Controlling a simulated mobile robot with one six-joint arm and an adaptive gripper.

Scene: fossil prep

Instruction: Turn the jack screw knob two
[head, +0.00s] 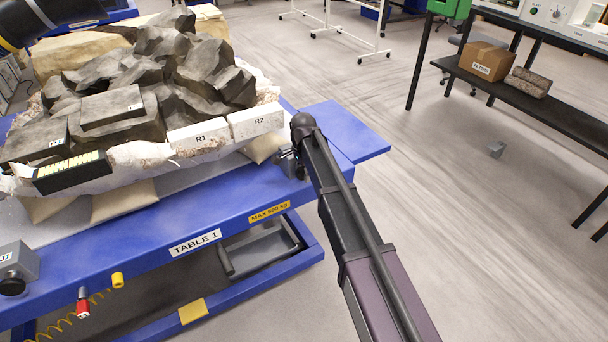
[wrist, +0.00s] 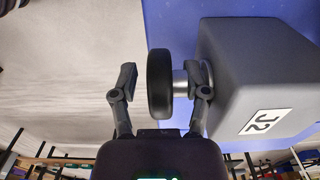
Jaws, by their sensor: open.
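The jack screw block labelled J2 (wrist: 262,80) is grey and fills the right of the wrist view. Its black round knob (wrist: 158,83) shows edge-on, on a short metal shaft (wrist: 181,83) at the block's left side. My gripper (wrist: 164,84) is open, with one finger left of the knob and the other to its right, by the shaft and block. The left finger shows a gap to the knob; whether the right finger touches anything I cannot tell. In the head view my arm reaches the table's right front corner and largely hides J2's knob.
The blue TABLE 1 (head: 225,222) carries a large rock in a white jacket, with blocks R1 (head: 198,138) and R2 (head: 256,122) at its edge. Another jack block (head: 20,262) with a black knob is at the far left.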

